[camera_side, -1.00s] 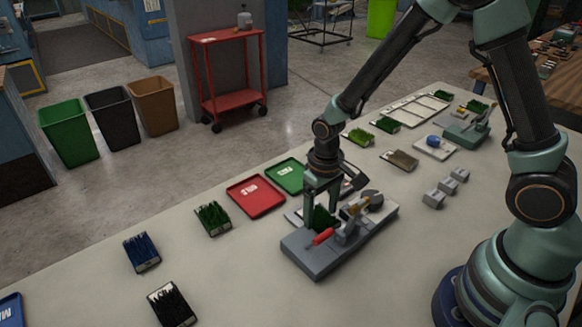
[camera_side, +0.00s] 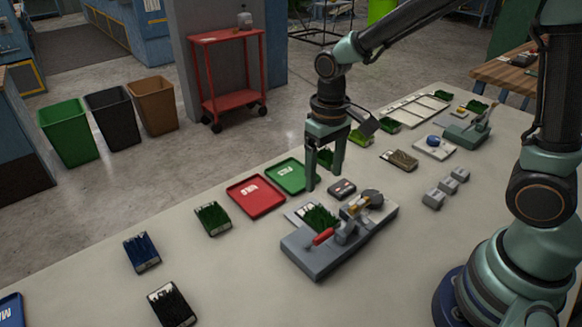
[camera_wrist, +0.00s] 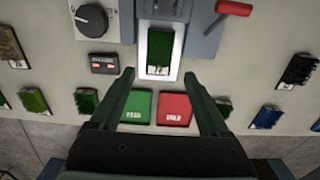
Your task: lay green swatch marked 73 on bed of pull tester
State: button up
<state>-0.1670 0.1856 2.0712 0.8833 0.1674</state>
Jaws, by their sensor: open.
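The pull tester (camera_side: 318,258) is a grey machine with a red handle, on the table's near side. A green swatch (camera_side: 319,218) lies on its pale bed (camera_side: 295,215), grass side up. In the wrist view the same swatch (camera_wrist: 160,45) sits straight within the bed's white border (camera_wrist: 143,55). Its label faces the trays, and its number is too small to read. My gripper (camera_side: 324,181) is open and empty. It hangs above and behind the swatch, clear of it; both fingers (camera_wrist: 159,74) show in the wrist view.
A green tray (camera_side: 287,178) and red tray (camera_side: 256,196) lie beyond the tester. A small dark device (camera_side: 341,189) stands by its far end. Other swatches lie left, including green (camera_side: 213,218), blue (camera_side: 141,252) and black (camera_side: 171,304). Grey blocks (camera_side: 446,187) stand right.

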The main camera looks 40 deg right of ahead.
jog(key=s+d+r+t, duration=0.2)
jog(key=s+d+r, duration=0.1)
jog(key=r, duration=0.3)
jog(key=s+d+r+t, duration=0.3)
jog(key=s+r, duration=0.1)
jog(key=r, duration=0.2)
jog(key=shift+r+t, duration=0.2)
jog(key=shift+t, duration=0.1)
